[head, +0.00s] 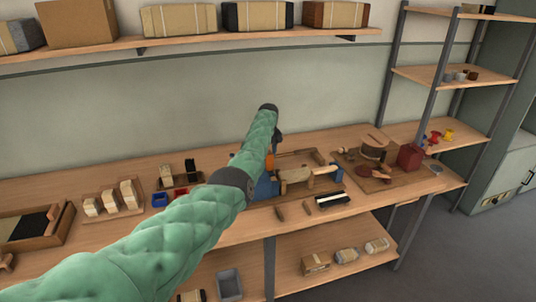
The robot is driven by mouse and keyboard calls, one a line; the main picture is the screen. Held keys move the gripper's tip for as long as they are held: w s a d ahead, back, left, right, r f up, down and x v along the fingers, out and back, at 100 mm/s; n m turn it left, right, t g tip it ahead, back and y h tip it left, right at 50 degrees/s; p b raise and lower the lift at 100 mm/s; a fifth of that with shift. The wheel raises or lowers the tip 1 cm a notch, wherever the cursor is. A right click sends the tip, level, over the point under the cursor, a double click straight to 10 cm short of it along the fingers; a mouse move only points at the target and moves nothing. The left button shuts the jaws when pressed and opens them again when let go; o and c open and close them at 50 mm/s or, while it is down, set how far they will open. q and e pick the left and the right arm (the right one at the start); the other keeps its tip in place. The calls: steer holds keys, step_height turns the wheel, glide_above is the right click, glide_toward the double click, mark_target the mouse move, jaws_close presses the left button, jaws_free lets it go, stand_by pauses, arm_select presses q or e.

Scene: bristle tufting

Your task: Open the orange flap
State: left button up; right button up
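A small patch of orange (270,162), which looks like part of the orange flap, shows just right of my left arm, above a blue part (265,187) on the workbench. My arm covers most of it, so I cannot tell whether the flap is open or closed. My padded green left arm crosses the view from the lower left. Its dark end, with the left gripper (277,136), is above and behind the orange patch. The fingers are too small and hidden to read. My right gripper is out of view.
A wooden fixture (297,176) stands beside the blue part. A board with a round drum (374,147) and a dark red block (410,156) lies to the right. Pale blocks (110,199) stand at left. A loaded shelf (190,40) hangs above the bench (352,205).

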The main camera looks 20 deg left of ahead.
arm_select(q)
steer(key=shift+o, duration=0.2)
steer(key=shift+f, duration=0.15)
steer(key=shift+r, duration=0.35)
step_height(320, 180, up, 6)
steer(key=shift+f+b, duration=0.15)
steer(key=shift+b, duration=0.95)
steer(key=shift+s+d+r, duration=0.1)
steer(key=shift+r, duration=0.6)
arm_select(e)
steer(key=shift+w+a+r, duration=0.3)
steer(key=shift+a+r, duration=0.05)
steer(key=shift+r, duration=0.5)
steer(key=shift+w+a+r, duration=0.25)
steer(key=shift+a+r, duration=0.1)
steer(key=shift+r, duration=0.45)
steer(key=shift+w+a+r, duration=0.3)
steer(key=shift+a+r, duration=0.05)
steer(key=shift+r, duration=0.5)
